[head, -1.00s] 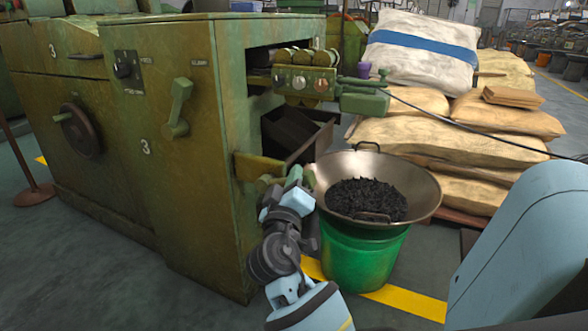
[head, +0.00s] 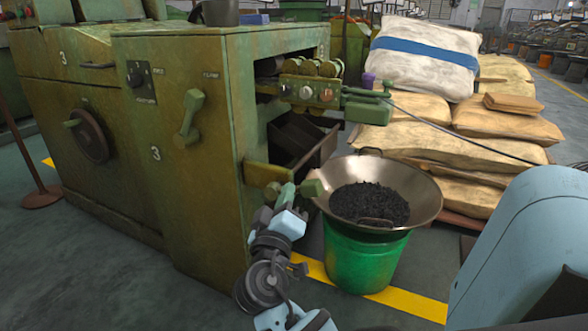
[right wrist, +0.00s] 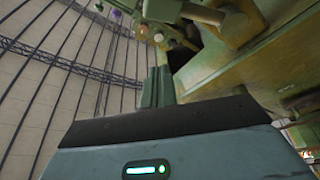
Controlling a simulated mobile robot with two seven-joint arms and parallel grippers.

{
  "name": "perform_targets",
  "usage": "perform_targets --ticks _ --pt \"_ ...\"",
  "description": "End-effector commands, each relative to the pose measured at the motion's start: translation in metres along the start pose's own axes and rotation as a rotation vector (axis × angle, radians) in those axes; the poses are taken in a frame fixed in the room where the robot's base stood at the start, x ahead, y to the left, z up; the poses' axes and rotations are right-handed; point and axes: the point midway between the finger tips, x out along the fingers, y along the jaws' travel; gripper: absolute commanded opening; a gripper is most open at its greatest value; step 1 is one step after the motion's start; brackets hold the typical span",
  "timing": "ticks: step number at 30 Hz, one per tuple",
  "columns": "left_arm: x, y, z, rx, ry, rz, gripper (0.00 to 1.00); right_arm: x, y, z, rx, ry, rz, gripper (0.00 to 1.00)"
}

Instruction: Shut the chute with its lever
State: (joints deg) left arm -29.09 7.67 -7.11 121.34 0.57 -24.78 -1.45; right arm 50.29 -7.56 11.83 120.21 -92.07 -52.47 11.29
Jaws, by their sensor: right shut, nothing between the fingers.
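The chute (head: 298,142) is a dark, open-topped box in the recess on the right side of the green machine. Below it, an olive bracket (head: 265,172) sticks out from the machine's front corner. A green lever-like bar (head: 313,188) shows by this bracket, its middle hidden behind my right gripper (head: 290,188). My right gripper is shut and empty; I cannot tell whether it touches the bar. In the right wrist view the shut fingers (right wrist: 157,86) point up toward green machine parts (right wrist: 215,20). Another green lever (head: 190,118) is on the machine's front panel. My left gripper is out of view.
A wide metal pan (head: 425,190) of dark pieces sits on a green bucket (head: 362,258), close right of my gripper. A control box (head: 305,90) with knobs is above the chute. Stacked sacks (head: 420,145) stand behind. The floor at front left is clear.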

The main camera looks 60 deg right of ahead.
Motion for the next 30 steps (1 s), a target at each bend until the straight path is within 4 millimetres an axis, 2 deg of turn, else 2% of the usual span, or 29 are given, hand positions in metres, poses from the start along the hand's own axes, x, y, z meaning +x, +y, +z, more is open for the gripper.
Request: perform_targets --ticks 3,9,30 --pt "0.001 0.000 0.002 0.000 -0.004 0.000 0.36 -0.015 -0.003 -0.001 -0.001 0.001 -0.002 0.00" --pt "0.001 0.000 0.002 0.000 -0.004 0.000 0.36 -0.026 -0.004 -0.001 0.000 0.000 0.000 0.00" --pt "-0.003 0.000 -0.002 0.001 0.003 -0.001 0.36 -0.026 0.001 -0.005 0.004 0.002 0.002 0.00"
